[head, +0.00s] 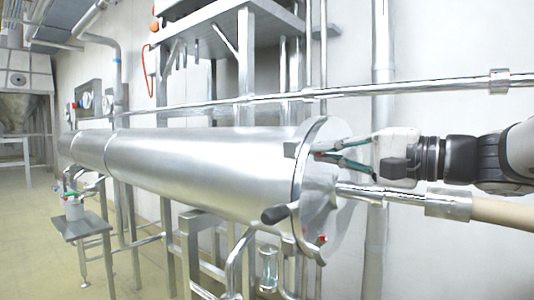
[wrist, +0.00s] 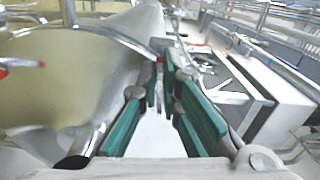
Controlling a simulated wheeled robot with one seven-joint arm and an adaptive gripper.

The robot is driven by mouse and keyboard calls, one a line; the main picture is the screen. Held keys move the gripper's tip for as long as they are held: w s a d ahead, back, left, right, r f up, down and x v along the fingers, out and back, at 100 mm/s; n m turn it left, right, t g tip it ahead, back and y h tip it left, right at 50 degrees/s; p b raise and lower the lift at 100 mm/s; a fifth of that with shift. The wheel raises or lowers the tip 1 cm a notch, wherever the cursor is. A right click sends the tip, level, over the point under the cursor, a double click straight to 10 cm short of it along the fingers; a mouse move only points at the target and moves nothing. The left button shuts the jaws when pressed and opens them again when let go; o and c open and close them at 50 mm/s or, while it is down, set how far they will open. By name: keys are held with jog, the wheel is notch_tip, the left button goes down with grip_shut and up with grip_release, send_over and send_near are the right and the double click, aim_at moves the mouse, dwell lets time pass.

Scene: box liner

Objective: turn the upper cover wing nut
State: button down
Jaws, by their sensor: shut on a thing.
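A large steel cylinder (head: 200,165) lies horizontally, with a round end cover (head: 325,205) at its right end. The upper cover wing nut (head: 318,154) is a small part with a red mark near the top of the cover. It also shows as a red spot in the wrist view (wrist: 159,60). My gripper (head: 322,156) reaches in from the right, and its teal-padded fingers close on the wing nut. The fingers also show in the wrist view (wrist: 162,88). They hide most of the nut, so its angle is unclear.
A pipe (head: 400,195) runs right from the cover, just below my gripper. Another red mark (head: 322,239) is low on the cover. A long rail (head: 400,88) passes above.

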jog(key=c, duration=1.8)
grip_release()
jog(key=v, duration=1.2)
